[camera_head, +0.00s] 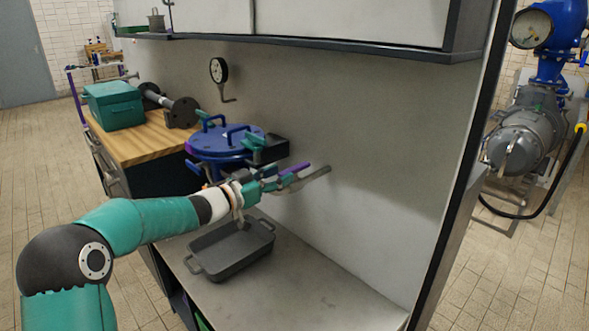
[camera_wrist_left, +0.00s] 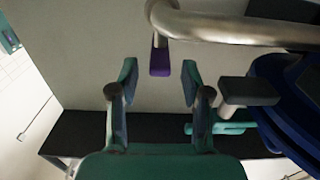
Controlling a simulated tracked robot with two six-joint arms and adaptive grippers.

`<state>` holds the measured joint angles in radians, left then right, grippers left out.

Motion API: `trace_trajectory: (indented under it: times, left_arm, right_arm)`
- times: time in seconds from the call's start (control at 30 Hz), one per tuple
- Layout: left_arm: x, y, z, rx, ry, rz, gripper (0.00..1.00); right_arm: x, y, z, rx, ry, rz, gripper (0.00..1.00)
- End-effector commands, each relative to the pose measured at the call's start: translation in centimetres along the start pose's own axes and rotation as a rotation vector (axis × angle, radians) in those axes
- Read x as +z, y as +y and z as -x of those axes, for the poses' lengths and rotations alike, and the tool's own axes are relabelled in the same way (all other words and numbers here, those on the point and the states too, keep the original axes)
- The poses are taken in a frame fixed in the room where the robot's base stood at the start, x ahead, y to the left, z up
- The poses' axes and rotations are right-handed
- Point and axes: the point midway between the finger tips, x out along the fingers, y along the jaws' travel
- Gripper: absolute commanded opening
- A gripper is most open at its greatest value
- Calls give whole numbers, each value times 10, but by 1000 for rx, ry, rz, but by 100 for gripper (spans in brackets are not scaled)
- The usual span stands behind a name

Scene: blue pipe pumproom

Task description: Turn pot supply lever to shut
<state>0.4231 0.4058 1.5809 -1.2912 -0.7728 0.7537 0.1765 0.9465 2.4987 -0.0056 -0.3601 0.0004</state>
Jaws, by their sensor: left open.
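The pot supply lever (camera_head: 296,168) has a purple grip and sits by a grey metal pipe (camera_head: 318,173) near the back wall. In the left wrist view the purple grip (camera_wrist_left: 160,60) lies between the two fingertips or just beyond them, under the curved pipe (camera_wrist_left: 235,29). I cannot tell whether a finger touches it. My left gripper (camera_head: 282,178) is open; it also shows in the left wrist view (camera_wrist_left: 159,82). The blue lidded pot (camera_head: 215,142) stands behind my left forearm, which hides part of it. My right gripper is not in view.
A grey tray (camera_head: 240,258) stands on the worktop (camera_head: 310,298) below my left arm. A green box (camera_head: 113,106) and a dark flanged pipe piece (camera_head: 180,110) lie on the wooden top. The worktop's right front is clear.

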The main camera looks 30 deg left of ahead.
Motion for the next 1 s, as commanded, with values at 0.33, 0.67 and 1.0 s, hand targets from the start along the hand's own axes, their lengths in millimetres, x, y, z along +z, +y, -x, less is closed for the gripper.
trace_trajectory:
  times: [0.33,0.67,1.0]
  left_arm:
    - [0,0,-53,0,0,1,48]
    - [0,0,-60,-1,0,1,48]
    - [0,-1,-59,-2,0,1,5]
  right_arm:
    - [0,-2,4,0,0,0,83]
    - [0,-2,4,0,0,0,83]
    - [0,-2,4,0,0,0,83]
